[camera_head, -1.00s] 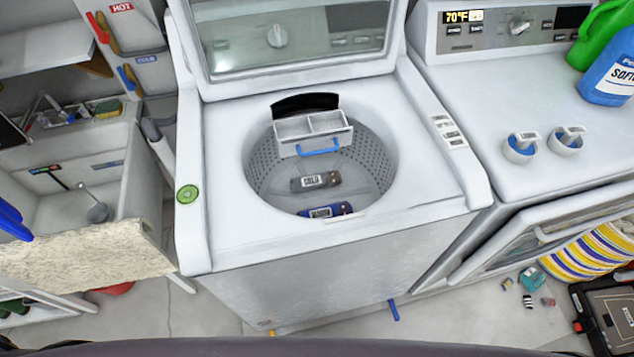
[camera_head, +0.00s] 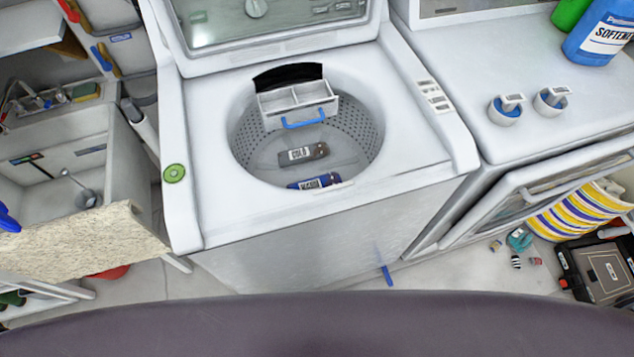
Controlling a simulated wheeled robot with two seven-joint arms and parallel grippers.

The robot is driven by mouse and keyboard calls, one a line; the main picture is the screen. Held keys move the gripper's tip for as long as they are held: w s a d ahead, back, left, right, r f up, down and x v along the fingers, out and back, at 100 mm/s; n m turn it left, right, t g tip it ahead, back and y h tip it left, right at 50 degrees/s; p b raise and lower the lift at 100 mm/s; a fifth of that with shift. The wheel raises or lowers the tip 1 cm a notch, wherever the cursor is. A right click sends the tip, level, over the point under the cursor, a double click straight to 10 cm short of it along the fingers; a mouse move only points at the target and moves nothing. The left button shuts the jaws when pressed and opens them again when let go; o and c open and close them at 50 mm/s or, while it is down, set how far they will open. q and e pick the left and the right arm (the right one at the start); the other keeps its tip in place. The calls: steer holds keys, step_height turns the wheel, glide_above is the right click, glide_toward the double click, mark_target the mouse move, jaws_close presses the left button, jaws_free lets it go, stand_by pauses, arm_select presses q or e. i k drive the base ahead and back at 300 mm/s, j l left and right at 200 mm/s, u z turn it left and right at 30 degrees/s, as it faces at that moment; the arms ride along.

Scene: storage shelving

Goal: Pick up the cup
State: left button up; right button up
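Two small white measuring cups with handles, holding something blue, stand on the white machine top at the right: a left cup (camera_head: 505,112) and a right cup (camera_head: 550,103). They stand side by side and look upright. I cannot tell which one the task means. Neither of my grippers shows in the head view.
An open top-loading washer (camera_head: 200,207) fills the middle, with a divided tray (camera_head: 300,102) in its drum. A blue softener bottle (camera_head: 603,35) stands behind the cups. A sink (camera_head: 130,187) is at left. A striped basket (camera_head: 580,210) and black case (camera_head: 597,268) are low at right.

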mark_target(549, 102)
steer(key=z, duration=1.4)
